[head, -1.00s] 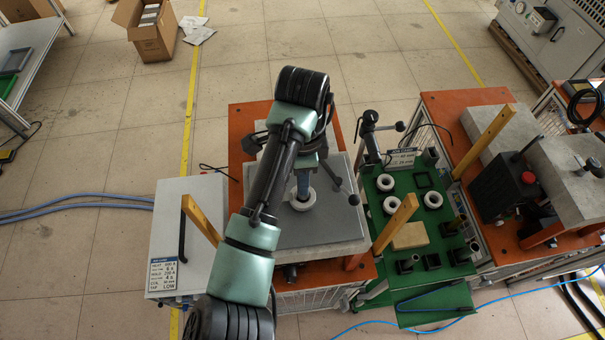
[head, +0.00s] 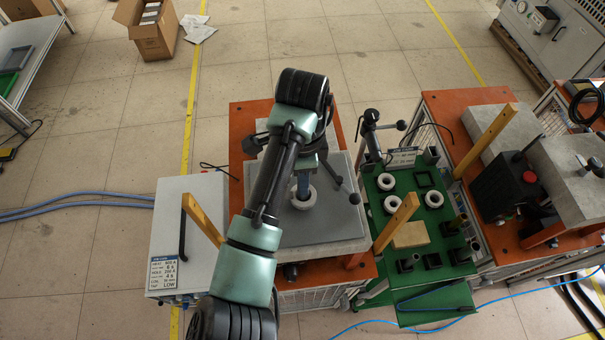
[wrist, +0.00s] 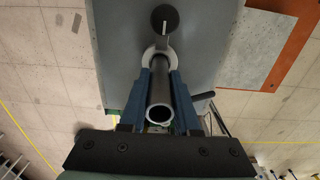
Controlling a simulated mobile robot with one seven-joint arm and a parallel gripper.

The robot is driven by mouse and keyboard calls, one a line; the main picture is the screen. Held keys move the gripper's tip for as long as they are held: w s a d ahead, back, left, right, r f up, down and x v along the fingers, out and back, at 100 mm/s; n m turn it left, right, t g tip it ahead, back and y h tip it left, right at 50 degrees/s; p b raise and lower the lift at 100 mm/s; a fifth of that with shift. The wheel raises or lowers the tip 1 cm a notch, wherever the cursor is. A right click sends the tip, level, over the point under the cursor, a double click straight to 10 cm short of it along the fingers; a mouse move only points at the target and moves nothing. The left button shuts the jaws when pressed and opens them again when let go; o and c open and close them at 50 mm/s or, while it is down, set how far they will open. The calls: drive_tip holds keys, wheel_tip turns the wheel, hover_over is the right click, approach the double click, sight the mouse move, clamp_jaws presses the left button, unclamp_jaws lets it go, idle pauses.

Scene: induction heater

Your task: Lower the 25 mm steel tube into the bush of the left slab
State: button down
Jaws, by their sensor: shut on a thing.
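My gripper (wrist: 160,95) is shut on the steel tube (wrist: 160,114), a grey hollow pipe held between two blue fingers. Its near open end faces the wrist camera. In the head view, my gripper (head: 303,182) is over the left slab (head: 262,228), mostly covered by my arm. The white ring-shaped bush (head: 303,204) is on the slab, right below the gripper. In the wrist view, the bush (wrist: 147,53) shows around the tube's far end, in line with it. The fingers and tube hide the tube's tip, so I cannot tell how deep it is.
A black knob (head: 354,199) sits on the slab's right side. A green bench (head: 440,245) with white rings (head: 434,200) stands right, a grey power box (head: 190,235) left.

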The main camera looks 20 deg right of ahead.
drive_tip(key=shift+f+b, duration=1.3)
drive_tip(key=shift+f, duration=0.8)
drive_tip(key=c, duration=0.6)
unclamp_jaws()
drive_tip(key=shift+o, duration=0.2)
drive_tip(key=shift+r, duration=0.15)
wheel_tip(320, 180, up, 13)
drive_tip(key=p, duration=0.1)
